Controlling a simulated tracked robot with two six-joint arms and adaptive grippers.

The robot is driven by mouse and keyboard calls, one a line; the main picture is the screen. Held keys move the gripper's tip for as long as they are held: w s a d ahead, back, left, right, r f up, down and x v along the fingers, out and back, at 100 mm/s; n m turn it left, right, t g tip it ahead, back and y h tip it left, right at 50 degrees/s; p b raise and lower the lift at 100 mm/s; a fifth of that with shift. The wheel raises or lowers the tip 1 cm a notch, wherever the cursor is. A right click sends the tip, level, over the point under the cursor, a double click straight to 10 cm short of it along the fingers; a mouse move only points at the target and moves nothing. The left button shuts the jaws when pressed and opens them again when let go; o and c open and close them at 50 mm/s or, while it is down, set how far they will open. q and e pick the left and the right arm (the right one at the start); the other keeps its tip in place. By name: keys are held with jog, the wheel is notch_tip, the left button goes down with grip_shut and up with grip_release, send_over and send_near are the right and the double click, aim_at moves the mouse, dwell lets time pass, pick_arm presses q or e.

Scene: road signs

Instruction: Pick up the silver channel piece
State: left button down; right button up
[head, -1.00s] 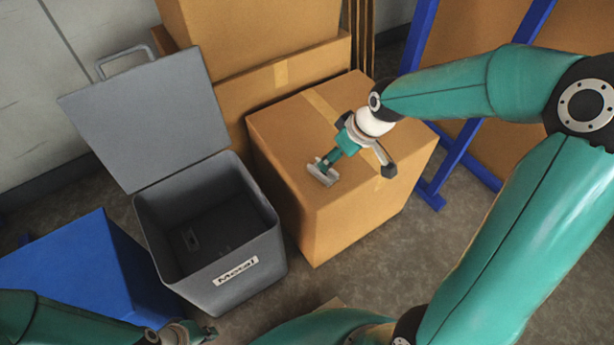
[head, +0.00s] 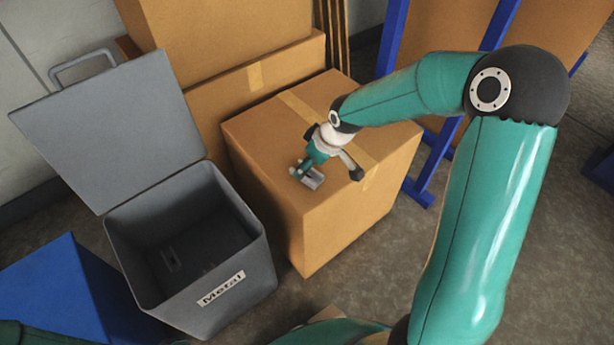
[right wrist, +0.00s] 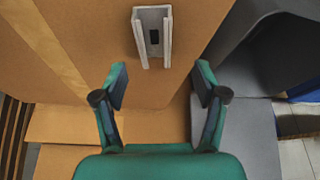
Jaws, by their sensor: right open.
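The silver channel piece (head: 314,181) lies on top of a cardboard box (head: 250,150), near the edge by the bin. It also shows in the right wrist view (right wrist: 154,17) as a U-shaped channel with a dark slot in its floor. My right gripper (head: 303,168) is just above the piece in the head view and partly covers it. In the right wrist view the gripper's fingers (right wrist: 161,80) are apart with nothing between them. The piece is beyond the fingertips there, clear of both. My left gripper is out of view.
A grey bin (head: 240,262) labelled "Metal" stands left of the box with its lid (head: 115,125) open. A small item (head: 171,259) lies inside. A blue container (head: 50,290) is at the lower left. Stacked cartons (head: 220,40) and a blue frame (head: 428,180) stand behind.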

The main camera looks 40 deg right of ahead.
aim_at(308, 177)
jog(key=x, duration=0.1)
jog(key=b+x, duration=0.1)
jog(key=x, duration=0.2)
jog(key=shift+s+d+f+b, duration=0.1)
jog(key=shift+d+f+b, duration=0.2)
jog(key=shift+d+b, duration=0.1)
jog(key=shift+a+f, duration=0.1)
jog(key=shift+f, duration=0.25)
jog(key=c, duration=1.3)
jog(key=shift+o, duration=0.2)
jog(key=shift+r, duration=0.15)
